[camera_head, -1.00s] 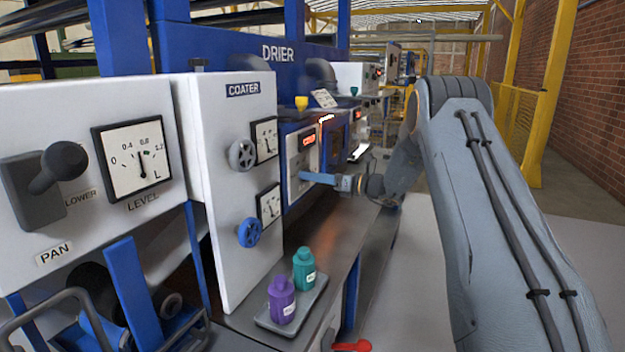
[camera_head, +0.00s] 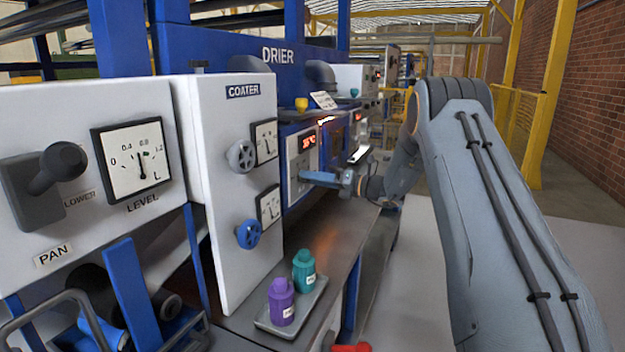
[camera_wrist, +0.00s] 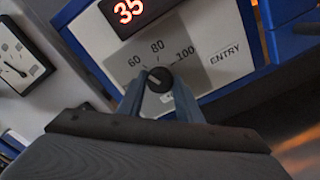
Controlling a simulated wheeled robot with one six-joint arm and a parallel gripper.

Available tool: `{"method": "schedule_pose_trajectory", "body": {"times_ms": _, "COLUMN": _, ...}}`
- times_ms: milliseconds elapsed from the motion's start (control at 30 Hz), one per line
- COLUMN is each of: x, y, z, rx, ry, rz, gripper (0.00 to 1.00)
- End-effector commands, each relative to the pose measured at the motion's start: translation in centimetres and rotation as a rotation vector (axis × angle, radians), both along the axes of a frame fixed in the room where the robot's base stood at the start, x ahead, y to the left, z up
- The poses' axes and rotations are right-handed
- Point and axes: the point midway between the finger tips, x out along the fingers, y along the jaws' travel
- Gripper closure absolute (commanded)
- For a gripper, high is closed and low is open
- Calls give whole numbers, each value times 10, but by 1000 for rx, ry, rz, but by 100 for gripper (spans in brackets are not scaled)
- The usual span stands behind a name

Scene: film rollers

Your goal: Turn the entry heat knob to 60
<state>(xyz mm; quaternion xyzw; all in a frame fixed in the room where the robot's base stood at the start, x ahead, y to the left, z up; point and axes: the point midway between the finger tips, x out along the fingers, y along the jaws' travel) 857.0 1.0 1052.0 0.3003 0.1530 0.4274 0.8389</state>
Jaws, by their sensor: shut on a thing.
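The entry heat knob (camera_wrist: 159,80) is a small dark round knob with a pale pointer line, on a light panel (camera_wrist: 222,68) labelled ENTRY. Its scale shows 60, 80 and 100. The pointer line slants to the upper left, toward the 60 side; its exact setting is hard to read. A red display (camera_wrist: 128,10) above reads 35. My gripper (camera_wrist: 160,92) has one blue finger on each side of the knob and is shut on it. In the head view my gripper (camera_head: 308,177) reaches the drier panel (camera_head: 301,151), and the knob is hidden there.
The white coater cabinet (camera_head: 217,190) with two handwheels stands left of my gripper. A tray (camera_head: 296,321) with a purple bottle (camera_head: 281,301) and a teal bottle (camera_head: 304,270) sits on the counter nearer the camera. Floor space is clear at right.

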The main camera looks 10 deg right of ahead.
Motion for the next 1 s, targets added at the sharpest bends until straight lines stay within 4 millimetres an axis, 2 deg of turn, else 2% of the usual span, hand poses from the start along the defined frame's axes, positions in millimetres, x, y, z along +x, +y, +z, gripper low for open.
{"method": "schedule_pose_trajectory", "body": {"times_ms": 133, "x": 0, "y": 0, "z": 0, "rx": -1, "ry": -1, "rz": 0, "gripper": 90}}
{"method": "schedule_pose_trajectory", "body": {"times_ms": 167, "x": 0, "y": 0, "z": 0, "rx": -1, "ry": -1, "rz": 0, "gripper": 65}}
{"method": "schedule_pose_trajectory", "body": {"times_ms": 267, "x": 0, "y": 0, "z": 0, "rx": -1, "ry": -1, "rz": 0, "gripper": 49}}
{"method": "schedule_pose_trajectory", "body": {"times_ms": 633, "x": -3, "y": -5, "z": 0, "rx": 0, "ry": -1, "rz": -1, "gripper": 49}}
{"method": "schedule_pose_trajectory", "body": {"times_ms": 1000, "x": -35, "y": -50, "z": -1, "rx": -1, "ry": -2, "rz": -3, "gripper": 49}}
